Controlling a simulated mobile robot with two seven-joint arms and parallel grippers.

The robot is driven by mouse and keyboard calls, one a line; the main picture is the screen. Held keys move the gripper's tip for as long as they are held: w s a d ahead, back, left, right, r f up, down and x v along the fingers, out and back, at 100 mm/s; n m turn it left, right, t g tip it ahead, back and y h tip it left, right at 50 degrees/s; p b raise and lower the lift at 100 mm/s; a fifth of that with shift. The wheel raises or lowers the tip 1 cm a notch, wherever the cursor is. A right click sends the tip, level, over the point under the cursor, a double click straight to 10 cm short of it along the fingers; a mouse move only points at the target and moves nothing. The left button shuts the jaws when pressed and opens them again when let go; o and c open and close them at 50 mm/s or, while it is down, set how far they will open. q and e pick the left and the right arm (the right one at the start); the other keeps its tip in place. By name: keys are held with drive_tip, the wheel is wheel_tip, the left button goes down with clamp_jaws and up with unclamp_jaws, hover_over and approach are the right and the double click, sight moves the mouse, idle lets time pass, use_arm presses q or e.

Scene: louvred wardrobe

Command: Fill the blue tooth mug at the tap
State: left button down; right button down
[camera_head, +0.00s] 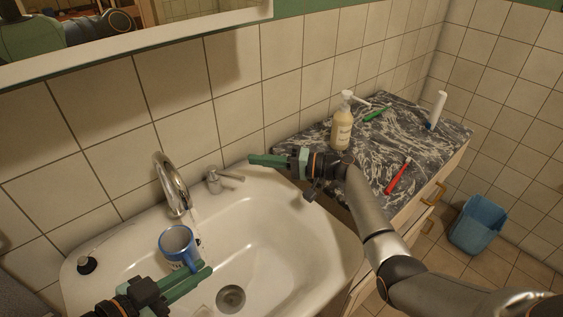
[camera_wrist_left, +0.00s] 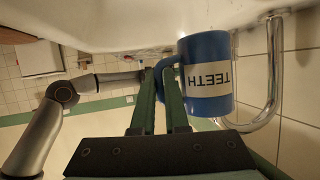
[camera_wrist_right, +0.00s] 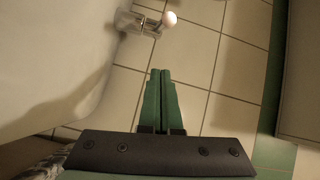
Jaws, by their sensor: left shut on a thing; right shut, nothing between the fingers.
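The blue mug (camera_head: 178,246) is upright with its mouth up, over the left part of the basin and close below the tap spout (camera_head: 172,184). My left gripper (camera_head: 207,268) is shut on its handle; the left wrist view shows the mug (camera_wrist_left: 208,75) with a TEETH label beside the fingers (camera_wrist_left: 164,75). Pale streaks show below the spout; I cannot tell whether water enters the mug. My right gripper (camera_head: 252,160) is shut and empty, above and right of the tap lever (camera_head: 228,177). The right wrist view shows the lever (camera_wrist_right: 142,22) beyond the fingertips (camera_wrist_right: 160,72).
The white basin (camera_head: 290,225) has a drain (camera_head: 231,298) and a black stopper (camera_head: 86,264). On the marble counter (camera_head: 400,150) at right are a soap pump bottle (camera_head: 341,128), a green toothbrush (camera_head: 375,115), a red toothbrush (camera_head: 397,177) and a white tube (camera_head: 438,108). A blue bin (camera_head: 477,224) stands on the floor.

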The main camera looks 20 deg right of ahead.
sight(245, 180)
use_arm(q)
drive_tip(key=shift+r, duration=0.1)
use_arm(e)
drive_tip(key=shift+s+a+f, duration=0.2)
drive_tip(key=shift+s+a, duration=0.3)
drive_tip(key=shift+a, duration=0.1)
drive_tip(key=shift+s+a+f, duration=0.15)
drive_tip(key=shift+s+a, duration=0.35)
drive_tip(key=shift+a, duration=0.05)
drive_tip(key=shift+s+a, duration=0.3)
drive_tip(key=shift+a, duration=0.05)
drive_tip(key=shift+s+a+f+m+t+h, duration=0.1)
drive_tip(key=shift+s+a+m+t+h, duration=0.45)
drive_tip(key=shift+m+t+h, duration=0.25)
drive_tip(key=shift+s+a+m+t+h, duration=0.5)
drive_tip(key=shift+s+m+t+h, duration=0.15)
drive_tip(key=shift+t, duration=0.25)
drive_tip(key=shift+s+a, duration=0.35)
drive_tip(key=shift+a, duration=0.15)
